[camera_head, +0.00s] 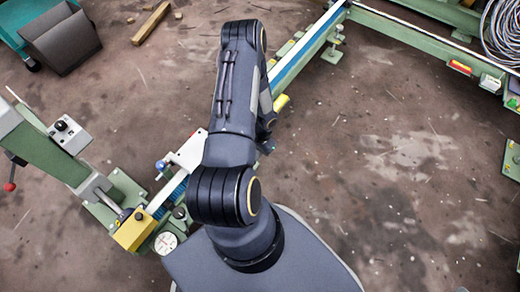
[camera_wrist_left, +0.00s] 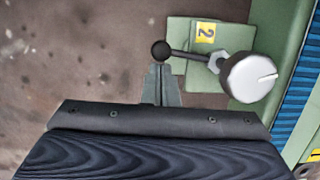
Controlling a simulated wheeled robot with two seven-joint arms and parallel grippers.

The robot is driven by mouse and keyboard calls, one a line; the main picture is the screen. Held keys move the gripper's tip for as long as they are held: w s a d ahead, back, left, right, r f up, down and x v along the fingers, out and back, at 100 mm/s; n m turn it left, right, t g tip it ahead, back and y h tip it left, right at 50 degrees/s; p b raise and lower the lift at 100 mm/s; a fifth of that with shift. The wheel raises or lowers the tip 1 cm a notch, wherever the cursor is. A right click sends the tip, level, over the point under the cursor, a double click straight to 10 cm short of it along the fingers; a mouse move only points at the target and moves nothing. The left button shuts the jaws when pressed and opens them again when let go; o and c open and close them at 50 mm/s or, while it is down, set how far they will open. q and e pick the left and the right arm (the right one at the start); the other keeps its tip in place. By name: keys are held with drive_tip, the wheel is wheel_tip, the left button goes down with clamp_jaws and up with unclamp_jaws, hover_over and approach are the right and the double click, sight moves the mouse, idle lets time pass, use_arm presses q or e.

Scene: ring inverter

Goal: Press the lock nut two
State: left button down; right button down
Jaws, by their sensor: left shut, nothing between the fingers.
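In the left wrist view, a green plate with a yellow label "2" (camera_wrist_left: 205,33) carries a lever with a black ball end (camera_wrist_left: 161,52). The lever's dark rod runs right to a grey hex nut (camera_wrist_left: 217,62), partly covered by a round white knob (camera_wrist_left: 250,78). My left gripper (camera_wrist_left: 161,72) is shut and empty, its fingertips just below the black ball in the picture. I cannot tell whether they touch it. In the head view my left arm covers the middle, and its gripper and the numbered plate cannot be made out there.
In the head view, a green machine post (camera_head: 45,150) and a yellow block (camera_head: 135,230) stand at left. A long green rail (camera_head: 318,45) runs toward the top. Another green frame (camera_head: 440,50) and a wire coil (camera_head: 503,30) are at upper right. Bare floor lies right of my arm.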

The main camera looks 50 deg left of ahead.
use_arm(q)
drive_tip(key=shift+s+d+m+y, duration=0.25)
drive_tip(key=shift+s+m, duration=0.4)
drive_tip(key=shift+m, duration=0.4)
drive_tip(key=shift+s+d+m+y, duration=0.15)
drive_tip(key=shift+s+m+y, duration=0.1)
drive_tip(key=shift+s+m, duration=0.6)
use_arm(e)
drive_tip(key=shift+f, duration=0.25)
use_arm(q)
drive_tip(key=shift+w+m, duration=0.15)
drive_tip(key=shift+m, duration=0.15)
